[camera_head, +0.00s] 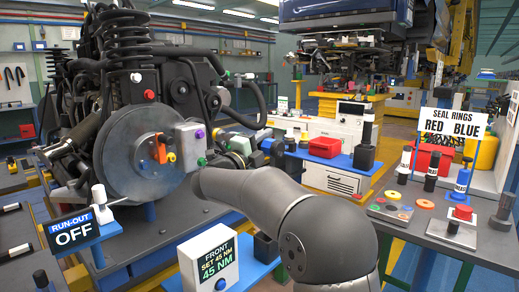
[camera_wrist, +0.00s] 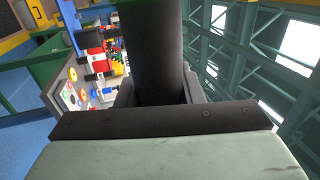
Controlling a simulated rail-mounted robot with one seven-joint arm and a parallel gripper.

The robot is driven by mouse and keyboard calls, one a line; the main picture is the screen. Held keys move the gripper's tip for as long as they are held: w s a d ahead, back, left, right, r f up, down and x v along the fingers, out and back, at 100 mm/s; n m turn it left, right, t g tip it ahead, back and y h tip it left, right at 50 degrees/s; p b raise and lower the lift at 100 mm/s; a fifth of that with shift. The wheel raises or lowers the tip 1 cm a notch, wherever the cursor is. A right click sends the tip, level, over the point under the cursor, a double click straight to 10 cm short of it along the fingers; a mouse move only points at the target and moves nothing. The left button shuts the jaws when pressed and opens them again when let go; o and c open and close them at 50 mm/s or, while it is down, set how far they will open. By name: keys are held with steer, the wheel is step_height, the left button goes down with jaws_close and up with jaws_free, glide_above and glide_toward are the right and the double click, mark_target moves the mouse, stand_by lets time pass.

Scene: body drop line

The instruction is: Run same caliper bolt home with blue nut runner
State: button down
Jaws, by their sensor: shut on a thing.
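My gripper (camera_wrist: 158,97) is shut on a thick black cylinder (camera_wrist: 152,50) in the wrist view. The cylinder looks like the body of a tool, possibly the nut runner; no blue shows on it. In the head view my grey arm reaches toward the grey caliper (camera_head: 189,138) at the right edge of the brake disc (camera_head: 135,155). My gripper is not clear behind the arm's bend there. The bolt and the tool's working end cannot be made out, so contact cannot be told.
A torque display (camera_head: 214,262) reads "FRONT SET 45 NM, 45 NM". A run-out sign (camera_head: 73,232) reads "OFF". A coil spring (camera_head: 126,40) and hoses crowd the space above the disc. The seal-ring bench (camera_head: 420,222) on the right holds a red bin (camera_head: 433,161) and several small parts.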

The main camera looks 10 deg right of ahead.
steer(key=s+d+r+b, duration=0.2)
steer(key=s+d+r, duration=0.1)
steer(key=s+d, duration=0.2)
steer(key=shift+s+r+b, duration=0.35)
steer(key=shift+s+b, duration=0.05)
steer(key=shift+s, duration=0.6)
steer(key=shift+a, duration=0.1)
stand_by(0.8)
